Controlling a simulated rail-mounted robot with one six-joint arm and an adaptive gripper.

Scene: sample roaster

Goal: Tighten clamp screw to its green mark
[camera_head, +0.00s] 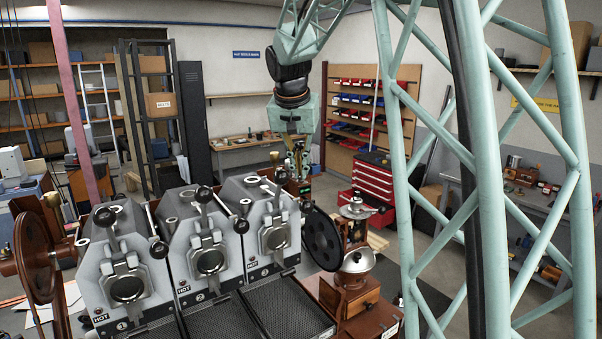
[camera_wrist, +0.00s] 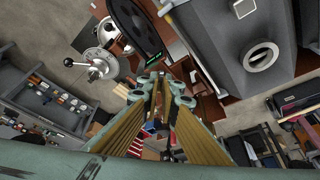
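My gripper (camera_head: 297,165) hangs down behind the third roaster unit in the head view, with my arm coming from above. In the wrist view my gripper (camera_wrist: 160,82) has its tan-faced fingers running close together toward the tips. The width of any gap at the tips is unclear, and I see nothing held between them. The roaster (camera_head: 208,255) has three grey barrel units side by side, with front ports and ball-ended levers. One grey unit (camera_wrist: 238,45) fills the upper right of the wrist view. I cannot pick out the clamp screw or its green mark.
A black wheel (camera_head: 322,238) and a grinder (camera_head: 357,262) with a silver bowl stand right of the roaster. In the wrist view the wheel (camera_wrist: 137,28) is close above the fingers. A red tool chest (camera_head: 373,188) and a workbench (camera_head: 240,143) stand behind.

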